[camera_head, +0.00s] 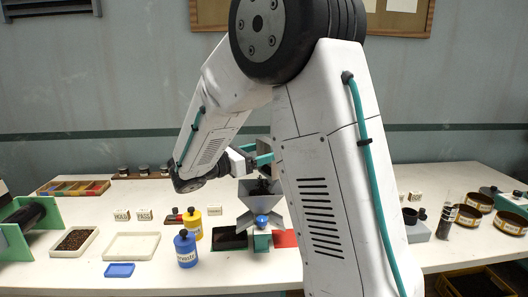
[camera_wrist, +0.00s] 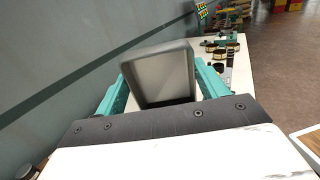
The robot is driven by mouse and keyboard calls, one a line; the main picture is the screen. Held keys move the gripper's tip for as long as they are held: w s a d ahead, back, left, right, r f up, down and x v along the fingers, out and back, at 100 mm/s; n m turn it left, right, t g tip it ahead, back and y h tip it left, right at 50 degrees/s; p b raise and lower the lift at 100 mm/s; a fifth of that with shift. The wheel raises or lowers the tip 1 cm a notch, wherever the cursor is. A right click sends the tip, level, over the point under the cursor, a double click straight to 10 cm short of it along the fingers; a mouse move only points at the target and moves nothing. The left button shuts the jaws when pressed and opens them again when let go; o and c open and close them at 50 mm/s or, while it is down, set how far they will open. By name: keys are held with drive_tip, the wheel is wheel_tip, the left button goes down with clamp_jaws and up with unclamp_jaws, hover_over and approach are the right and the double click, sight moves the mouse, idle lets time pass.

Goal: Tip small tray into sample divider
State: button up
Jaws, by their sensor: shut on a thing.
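My gripper (camera_wrist: 161,88) is shut on a small grey tray (camera_wrist: 160,72), with a teal finger on each side of it in the wrist view. The tray is steeply tilted, and no grains show on the face turned to the camera. In the head view my gripper (camera_head: 262,160) is just above the sample divider (camera_head: 256,205), partly hidden by my arm. The divider has a grey hopper with sloped sides and a blue knob low on its front. Dark material shows in the hopper mouth.
A white tray of dark grains (camera_head: 75,241), a pale empty tray (camera_head: 131,246) and a small blue dish (camera_head: 119,270) lie at left. Blue (camera_head: 186,250) and yellow (camera_head: 193,224) bottles stand close left of the divider. Round sieves (camera_head: 468,215) stand at right.

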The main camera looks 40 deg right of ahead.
drive_tip(key=shift+a+r+h, duration=0.2)
drive_tip(key=shift+a+h, duration=0.2)
drive_tip(key=shift+h, duration=0.1)
drive_tip(key=shift+d+y, duration=0.25)
drive_tip(key=shift+y, duration=0.05)
drive_tip(key=s+d+f+t+y, duration=0.1)
drive_tip(key=d+f+y, duration=0.2)
drive_tip(key=d+y, duration=0.6)
drive_tip(key=s+d+f+t+y, duration=0.1)
drive_tip(key=d+f+y, duration=0.3)
drive_tip(key=d+y, duration=0.5)
drive_tip(key=shift+s+t+y, duration=0.3)
drive_tip(key=shift+y, duration=0.1)
drive_tip(key=shift+a+r, duration=0.1)
drive_tip(key=shift+r, duration=1.85)
